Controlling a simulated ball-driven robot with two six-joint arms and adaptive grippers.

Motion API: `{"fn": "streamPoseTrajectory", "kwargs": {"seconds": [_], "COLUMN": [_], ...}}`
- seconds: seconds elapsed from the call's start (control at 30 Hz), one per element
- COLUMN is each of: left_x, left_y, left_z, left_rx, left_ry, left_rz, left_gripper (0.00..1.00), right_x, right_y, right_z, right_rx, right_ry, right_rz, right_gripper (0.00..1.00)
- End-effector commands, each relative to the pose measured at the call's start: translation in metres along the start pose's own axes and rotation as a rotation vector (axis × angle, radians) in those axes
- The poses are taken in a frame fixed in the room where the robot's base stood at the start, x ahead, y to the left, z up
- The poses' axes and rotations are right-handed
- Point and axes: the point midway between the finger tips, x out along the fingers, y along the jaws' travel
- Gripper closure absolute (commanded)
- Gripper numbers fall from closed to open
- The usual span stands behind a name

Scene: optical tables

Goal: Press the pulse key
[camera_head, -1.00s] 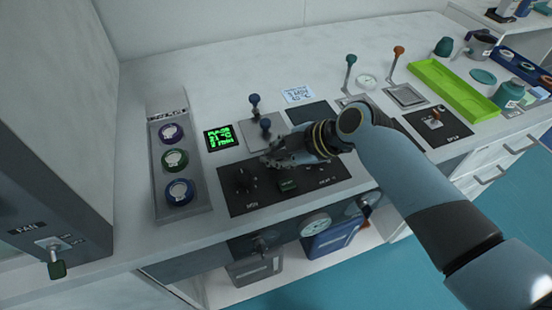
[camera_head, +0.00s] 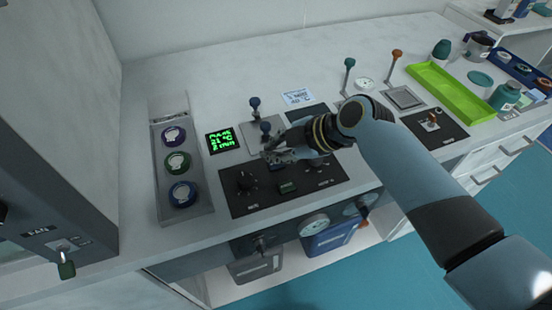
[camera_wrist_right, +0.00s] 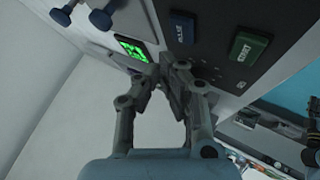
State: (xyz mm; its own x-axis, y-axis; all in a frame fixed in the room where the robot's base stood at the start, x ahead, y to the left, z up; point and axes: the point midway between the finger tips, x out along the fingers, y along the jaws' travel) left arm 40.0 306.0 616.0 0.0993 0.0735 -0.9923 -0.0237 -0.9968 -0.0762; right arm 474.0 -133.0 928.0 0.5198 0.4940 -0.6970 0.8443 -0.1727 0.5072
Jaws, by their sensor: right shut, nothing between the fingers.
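The pulse key (camera_wrist_right: 183,27) is a small blue key lettered PULSE on a dark panel (camera_head: 235,203). It shows clearly in the right wrist view, beyond the fingertips. In the head view the blue key (camera_head: 276,168) is partly covered by my right gripper (camera_head: 268,156). That gripper is shut and empty, its fingertips close to the key on the display side. In the right wrist view the fingertips (camera_wrist_right: 172,72) appear apart from the key. My left gripper is not in view.
A green START key (camera_wrist_right: 248,46) sits beside the pulse key. A green-lit display (camera_head: 221,140) and blue-topped levers (camera_head: 254,103) stand behind.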

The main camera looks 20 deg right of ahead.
Motion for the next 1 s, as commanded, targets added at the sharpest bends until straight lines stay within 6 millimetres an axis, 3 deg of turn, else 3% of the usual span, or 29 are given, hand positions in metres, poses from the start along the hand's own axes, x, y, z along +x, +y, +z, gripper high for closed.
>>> {"fn": "streamPoseTrajectory", "kwargs": {"seconds": [0.33,1.0], "left_x": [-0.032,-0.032], "left_y": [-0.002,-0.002], "left_z": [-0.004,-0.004], "left_rx": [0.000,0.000], "left_ry": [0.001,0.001], "left_rz": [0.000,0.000], "left_gripper": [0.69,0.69], "right_x": [-0.027,-0.027], "right_y": [0.019,0.020], "right_z": [-0.020,-0.020], "right_rx": [0.000,0.000], "right_ry": [0.000,0.000], "right_rz": [0.000,0.000], "right_gripper": [1.00,1.00]}}
